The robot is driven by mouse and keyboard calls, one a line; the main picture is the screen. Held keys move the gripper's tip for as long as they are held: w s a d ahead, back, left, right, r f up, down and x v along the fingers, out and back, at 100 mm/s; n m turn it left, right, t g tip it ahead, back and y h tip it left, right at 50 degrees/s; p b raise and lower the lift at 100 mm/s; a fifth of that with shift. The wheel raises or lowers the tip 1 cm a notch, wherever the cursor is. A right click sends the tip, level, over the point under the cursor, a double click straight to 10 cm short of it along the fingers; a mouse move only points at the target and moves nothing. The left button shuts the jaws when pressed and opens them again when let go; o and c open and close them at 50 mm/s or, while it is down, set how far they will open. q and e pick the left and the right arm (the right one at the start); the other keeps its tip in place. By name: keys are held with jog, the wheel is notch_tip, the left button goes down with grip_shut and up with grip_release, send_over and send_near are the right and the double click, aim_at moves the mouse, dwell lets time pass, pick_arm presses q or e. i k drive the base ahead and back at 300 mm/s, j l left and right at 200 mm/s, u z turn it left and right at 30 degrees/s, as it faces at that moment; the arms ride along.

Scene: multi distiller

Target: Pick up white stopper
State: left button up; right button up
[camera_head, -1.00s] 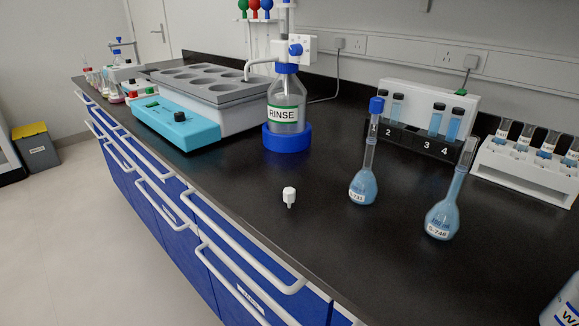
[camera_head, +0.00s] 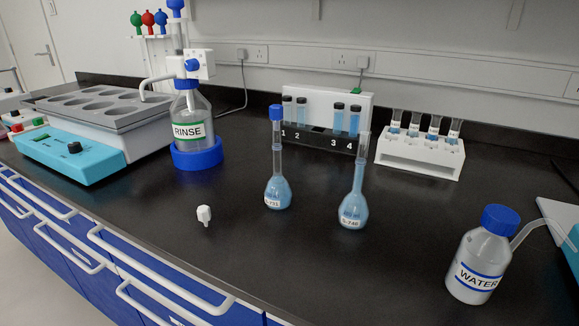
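The white stopper (camera_head: 204,214) is a small white piece with a wide top and a narrow lower end. It stands alone on the black bench top (camera_head: 240,262), near the front edge, left of the two flasks. A flask with a blue cap (camera_head: 278,192) and blue liquid stands to its right. A second flask (camera_head: 353,205) with blue liquid and no cap on its neck stands farther right. Neither of my grippers shows in the head view.
The rinse bottle (camera_head: 190,118) stands in a blue ring behind the stopper. A teal-fronted bath (camera_head: 75,160) is at the left. A numbered vial rack (camera_head: 318,140) and a white tube rack (camera_head: 420,160) stand behind the flasks. A water bottle (camera_head: 478,256) is at the front right.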

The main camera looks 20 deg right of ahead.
aim_at(204, 212)
jog(key=i+j+z, duration=0.9)
jog(key=i+j, duration=0.05)
jog(key=j, duration=0.1)
